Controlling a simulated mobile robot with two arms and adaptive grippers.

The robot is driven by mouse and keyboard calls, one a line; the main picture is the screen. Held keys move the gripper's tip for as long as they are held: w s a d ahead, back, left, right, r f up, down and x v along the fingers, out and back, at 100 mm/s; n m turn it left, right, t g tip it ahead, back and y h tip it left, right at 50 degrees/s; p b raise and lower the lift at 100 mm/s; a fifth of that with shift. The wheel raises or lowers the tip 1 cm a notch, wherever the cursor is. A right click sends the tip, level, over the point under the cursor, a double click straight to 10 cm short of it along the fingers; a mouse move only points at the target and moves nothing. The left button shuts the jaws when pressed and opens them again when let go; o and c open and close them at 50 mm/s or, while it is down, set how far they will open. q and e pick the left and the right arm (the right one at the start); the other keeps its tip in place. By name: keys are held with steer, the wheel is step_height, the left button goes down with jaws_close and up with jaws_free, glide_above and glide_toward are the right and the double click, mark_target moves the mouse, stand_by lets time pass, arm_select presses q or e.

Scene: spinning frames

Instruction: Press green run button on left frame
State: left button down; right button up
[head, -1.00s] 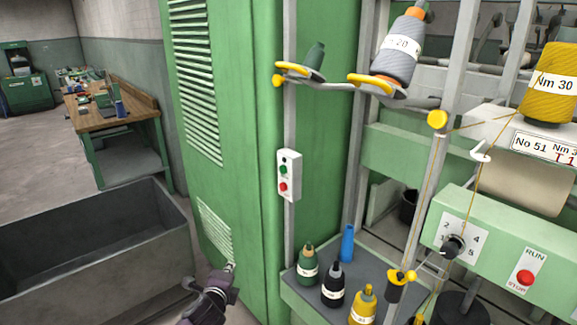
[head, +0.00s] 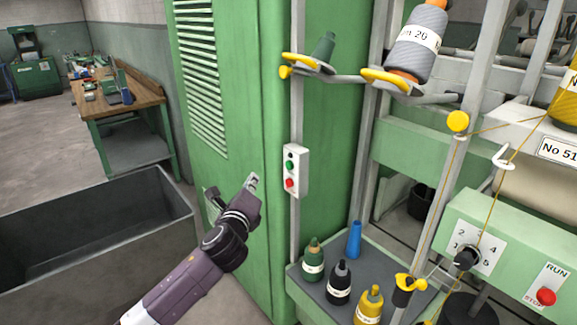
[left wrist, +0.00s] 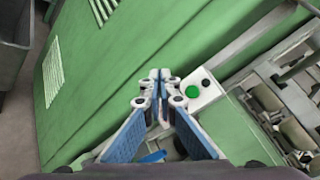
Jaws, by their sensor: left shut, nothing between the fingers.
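A small white control box (head: 301,172) is fixed to a grey post beside the green cabinet. It carries a green button (head: 290,166) above a red button (head: 289,183), with a small dark knob at the top. My left gripper (head: 251,181) is shut and empty, to the left of the box and apart from it, in front of the cabinet. In the left wrist view its fingertips (left wrist: 160,76) are together, and the green button (left wrist: 193,92) shows just right of them on the box. The red button is hidden there. My right gripper is out of view.
The green cabinet (head: 235,120) stands behind my left arm. A grey bin (head: 90,245) is at the lower left. A tray (head: 310,292) with several bobbins is below the box. Another panel marked RUN and STOP (head: 547,292) is at the right.

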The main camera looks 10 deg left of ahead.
mark_target(289, 165)
arm_select(q)
steer(key=w+d+b, duration=0.3)
steer(key=w+d, duration=0.2)
steer(key=w, duration=0.2)
steer(key=shift+d+b, duration=0.2)
steer(key=shift+b, duration=0.1)
steer(key=shift+w, duration=0.1)
stand_by(1.4)
steer(key=shift+w+d, duration=0.25)
steer(key=shift+w+d, duration=0.3)
steer(key=shift+w, duration=0.1)
stand_by(0.9)
steer(key=shift+s, duration=0.1)
steer(key=shift+s+a+p, duration=0.5)
steer(key=shift+s+p, duration=0.15)
steer(key=shift+p, duration=0.1)
